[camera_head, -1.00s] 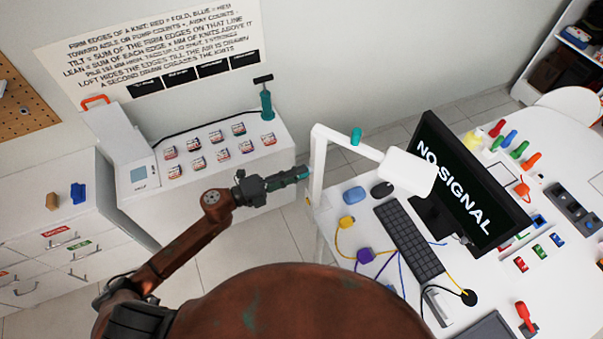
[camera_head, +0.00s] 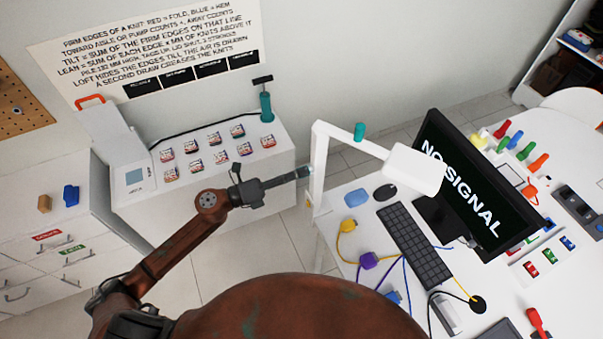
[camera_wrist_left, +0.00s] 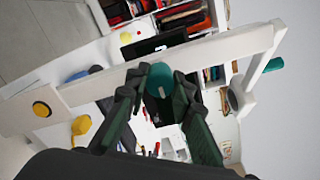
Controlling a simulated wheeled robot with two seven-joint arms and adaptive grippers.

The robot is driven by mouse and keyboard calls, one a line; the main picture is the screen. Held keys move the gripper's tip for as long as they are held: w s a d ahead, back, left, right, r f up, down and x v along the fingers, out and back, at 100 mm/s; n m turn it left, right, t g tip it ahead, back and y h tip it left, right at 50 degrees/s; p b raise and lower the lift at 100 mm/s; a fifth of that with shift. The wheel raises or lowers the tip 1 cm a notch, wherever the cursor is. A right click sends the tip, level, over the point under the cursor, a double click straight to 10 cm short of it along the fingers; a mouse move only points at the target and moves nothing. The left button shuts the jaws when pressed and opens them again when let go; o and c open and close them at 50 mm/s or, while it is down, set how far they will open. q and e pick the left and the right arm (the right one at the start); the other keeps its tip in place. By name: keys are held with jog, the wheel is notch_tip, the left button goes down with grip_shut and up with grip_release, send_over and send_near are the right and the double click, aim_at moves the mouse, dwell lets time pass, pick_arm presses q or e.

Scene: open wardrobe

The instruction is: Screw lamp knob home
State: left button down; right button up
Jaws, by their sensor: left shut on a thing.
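The white desk lamp (camera_head: 317,165) stands at the desk's left edge, with its arm reaching right to a white head (camera_head: 413,169). One teal knob (camera_head: 359,131) sits on the lamp arm; it also shows in the wrist view (camera_wrist_left: 273,65). My left gripper (camera_head: 305,172) points right at the lamp post. In the wrist view my left gripper (camera_wrist_left: 160,86) is shut on a second teal knob (camera_wrist_left: 163,80), in front of the white post (camera_wrist_left: 110,72). The fingers hide part of this knob, and its contact with the post is unclear. My right gripper is out of view.
A monitor (camera_head: 468,188), a keyboard (camera_head: 414,243), a mouse (camera_head: 385,192) and cables fill the desk right of the lamp. A white cabinet (camera_head: 205,188) with several small tins stands behind my left arm. A yellow disc (camera_wrist_left: 41,108) is on the post's lower end.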

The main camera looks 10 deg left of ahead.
pick_arm(q)
jog(key=shift+m+b, duration=2.55)
jog(key=shift+m, duration=0.15)
jog(key=shift+m+b, duration=2.2)
jog(key=shift+b, duration=0.1)
jog(key=c, duration=1.6)
grip_release()
jog(key=shift+o, duration=1.1)
